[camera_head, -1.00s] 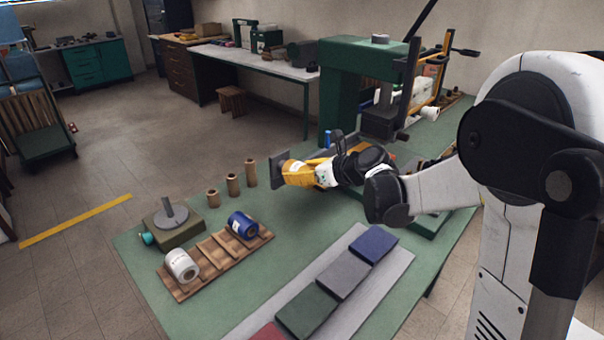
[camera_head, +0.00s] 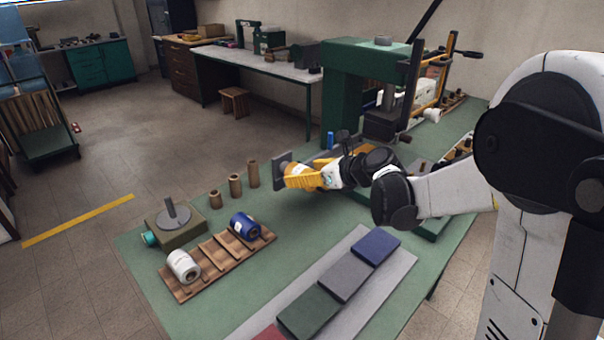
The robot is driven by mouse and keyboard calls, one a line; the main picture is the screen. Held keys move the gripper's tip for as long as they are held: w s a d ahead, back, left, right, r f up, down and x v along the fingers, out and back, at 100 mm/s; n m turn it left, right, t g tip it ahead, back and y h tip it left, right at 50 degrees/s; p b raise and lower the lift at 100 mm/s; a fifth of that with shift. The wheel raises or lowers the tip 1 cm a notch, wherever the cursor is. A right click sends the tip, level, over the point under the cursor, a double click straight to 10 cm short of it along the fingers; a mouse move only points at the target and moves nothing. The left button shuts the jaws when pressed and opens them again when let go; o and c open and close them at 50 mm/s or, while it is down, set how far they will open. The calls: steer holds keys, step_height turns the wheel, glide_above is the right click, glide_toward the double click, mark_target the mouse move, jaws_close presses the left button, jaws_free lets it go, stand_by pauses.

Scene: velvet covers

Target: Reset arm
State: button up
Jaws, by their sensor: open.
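My gripper (camera_head: 284,171) is at the end of my bent arm (camera_head: 440,190), above the back part of the green table. It points left and is seen from the side, with a yellow body and dark fingertips. It is open, and I see nothing held in it. Three brown wooden cylinders (camera_head: 235,186) stand just left of it. The fingertips overlap the area beside the rightmost cylinder in the picture; I cannot tell how far apart they are.
The green table (camera_head: 205,315) holds a wooden rack (camera_head: 205,285) with a white spool (camera_head: 183,266) and a blue spool (camera_head: 244,227). A grey-green block with a disc and post (camera_head: 175,228) stands behind. Coloured covers (camera_head: 347,277) lie on a grey board. A green press (camera_head: 350,95) stands behind my arm.

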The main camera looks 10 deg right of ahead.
steer(key=v, duration=1)
steer(key=s+f+n+g+h, duration=0.1)
steer(key=s+f+n+h, duration=0.1)
steer(key=s+n, duration=1)
steer(key=s+a+f+n+g+h, duration=0.1)
steer(key=s+n+h, duration=0.4)
steer(key=s+n, duration=0.8)
step_height(320, 180, down, 2)
steer(key=n+g, duration=0.1)
steer(key=n, duration=0.3)
steer(key=shift+a, duration=0.25)
